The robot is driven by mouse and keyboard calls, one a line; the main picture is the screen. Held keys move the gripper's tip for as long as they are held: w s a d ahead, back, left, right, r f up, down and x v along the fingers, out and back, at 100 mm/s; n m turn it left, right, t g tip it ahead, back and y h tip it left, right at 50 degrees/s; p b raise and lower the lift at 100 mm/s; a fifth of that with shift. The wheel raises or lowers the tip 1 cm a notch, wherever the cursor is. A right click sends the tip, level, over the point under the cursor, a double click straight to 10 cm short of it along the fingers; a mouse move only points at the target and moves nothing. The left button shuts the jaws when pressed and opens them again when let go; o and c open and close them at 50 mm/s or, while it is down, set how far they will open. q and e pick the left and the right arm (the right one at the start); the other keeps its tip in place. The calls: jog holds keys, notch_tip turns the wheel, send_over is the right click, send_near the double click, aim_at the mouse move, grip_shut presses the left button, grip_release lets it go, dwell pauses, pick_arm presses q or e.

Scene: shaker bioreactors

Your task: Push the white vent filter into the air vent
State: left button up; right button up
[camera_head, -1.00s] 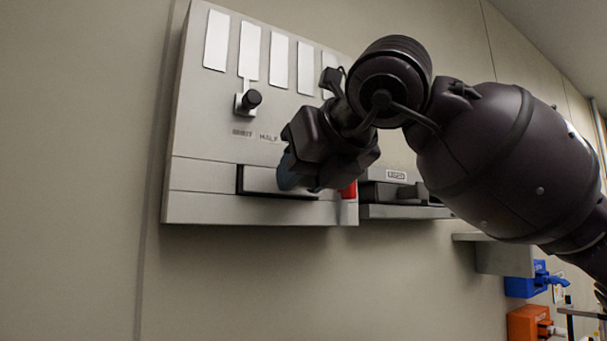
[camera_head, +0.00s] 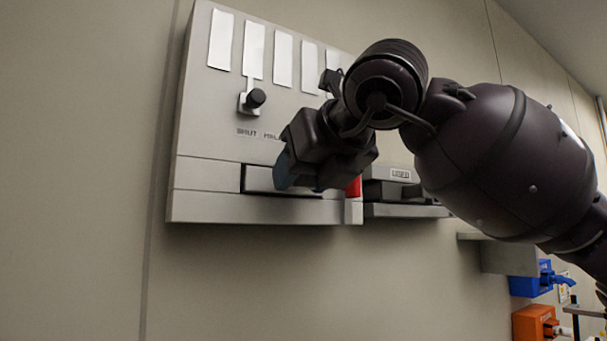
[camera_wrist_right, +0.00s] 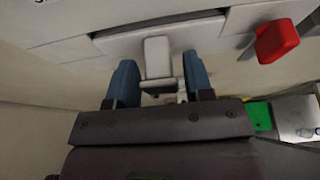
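A pale panel (camera_head: 222,120) on the wall has a long dark-edged slot (camera_head: 252,180) low on its front, which I take to be the air vent. My right gripper (camera_head: 297,175) is in front of this slot and hides part of it. In the right wrist view, the right gripper's two blue fingers (camera_wrist_right: 160,85) stand apart on either side of a white block (camera_wrist_right: 158,57), likely the vent filter. The block is against or close to the slot area; I cannot tell how deep it sits. Small gaps show beside the block. My left gripper is not in view.
A red block (camera_head: 354,187) sits at the panel's lower right corner, just right of the gripper. A black knob (camera_head: 256,97) sticks out above the slot. A unit labelled USED (camera_head: 400,174) is farther right. Blue (camera_head: 530,284) and orange (camera_head: 533,322) holders are at lower right.

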jog(key=shift+o, duration=1.2)
jog(key=b+v, duration=0.1)
jog(key=v, duration=0.9)
jog(key=shift+s+d, duration=0.25)
jog(key=shift+s, duration=0.1)
jog(key=shift+r, duration=0.1)
